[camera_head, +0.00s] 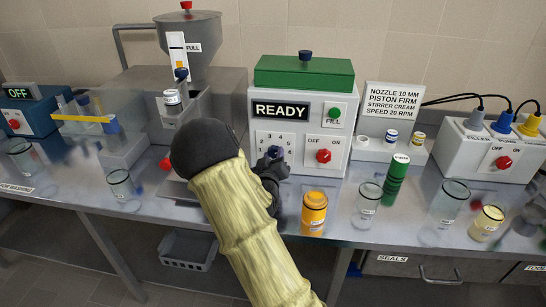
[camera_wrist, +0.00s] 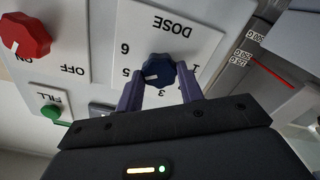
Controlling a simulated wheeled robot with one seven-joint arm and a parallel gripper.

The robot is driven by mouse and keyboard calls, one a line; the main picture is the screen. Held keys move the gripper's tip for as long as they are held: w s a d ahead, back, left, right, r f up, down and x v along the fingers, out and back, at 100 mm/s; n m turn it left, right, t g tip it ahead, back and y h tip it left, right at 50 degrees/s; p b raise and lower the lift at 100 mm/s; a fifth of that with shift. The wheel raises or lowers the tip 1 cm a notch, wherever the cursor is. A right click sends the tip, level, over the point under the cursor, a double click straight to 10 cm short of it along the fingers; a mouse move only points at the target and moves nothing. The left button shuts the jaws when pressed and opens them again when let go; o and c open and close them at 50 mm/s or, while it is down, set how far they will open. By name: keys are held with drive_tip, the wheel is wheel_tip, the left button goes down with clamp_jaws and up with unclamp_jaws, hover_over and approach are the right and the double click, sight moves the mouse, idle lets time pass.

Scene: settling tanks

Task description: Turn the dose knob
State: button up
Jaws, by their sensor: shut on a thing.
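The dose knob (camera_wrist: 160,69) is blue and lobed, with a white pointer mark, on a white plate (camera_wrist: 150,28) marked DOSE with numbers around it. In the wrist view the picture is upside down and the mark points left and slightly down, toward the side of the 5; the exact setting cannot be told. My gripper (camera_wrist: 159,75) has its two purple fingers on either side of the knob and is shut on it. In the head view the knob (camera_head: 274,152) shows at my gripper's tip, partly covered by my gripper (camera_head: 268,164).
The dosing machine shows READY (camera_head: 281,109). Beside the knob are a red ON/OFF knob (camera_head: 323,156) and a green FILL button (camera_head: 335,113). An orange jar (camera_head: 314,212), a clear glass (camera_head: 367,203) and a green tube (camera_head: 395,180) stand close to the right of my arm.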

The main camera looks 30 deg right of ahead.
drive_tip(key=shift+a, duration=0.1)
drive_tip(key=o, duration=1)
drive_tip(key=p+v, duration=1.3)
drive_tip(key=v, duration=0.4)
drive_tip(key=shift+p, duration=0.35)
drive_tip(key=shift+s+a, duration=0.15)
